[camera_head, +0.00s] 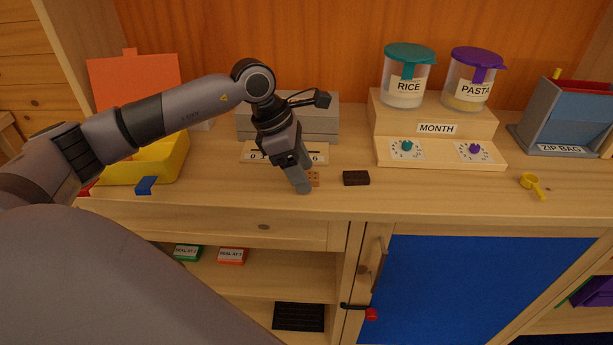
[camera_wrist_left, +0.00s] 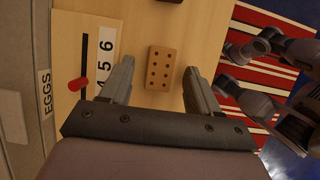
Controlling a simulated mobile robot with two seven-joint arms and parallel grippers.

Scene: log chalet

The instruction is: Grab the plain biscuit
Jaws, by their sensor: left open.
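The plain biscuit (camera_wrist_left: 158,68) is a light brown rectangle with rows of small holes, lying flat on the wooden counter. In the head view only part of it (camera_head: 314,179) shows beside my left gripper (camera_head: 304,187), which hides the rest. In the left wrist view my left gripper (camera_wrist_left: 158,88) is open, with one finger on each side of the biscuit and a gap to both. I cannot tell how high the fingertips are above the counter. A dark brown biscuit (camera_head: 356,178) lies to the right. My right gripper is not clearly seen.
An egg counter with a red slider (camera_wrist_left: 78,84) lies close to the left finger. A grey box (camera_head: 318,118) stands behind. The month stand (camera_head: 437,150) with jars is at right, a yellow tub (camera_head: 170,165) at left. The counter's front edge (camera_head: 420,212) is near.

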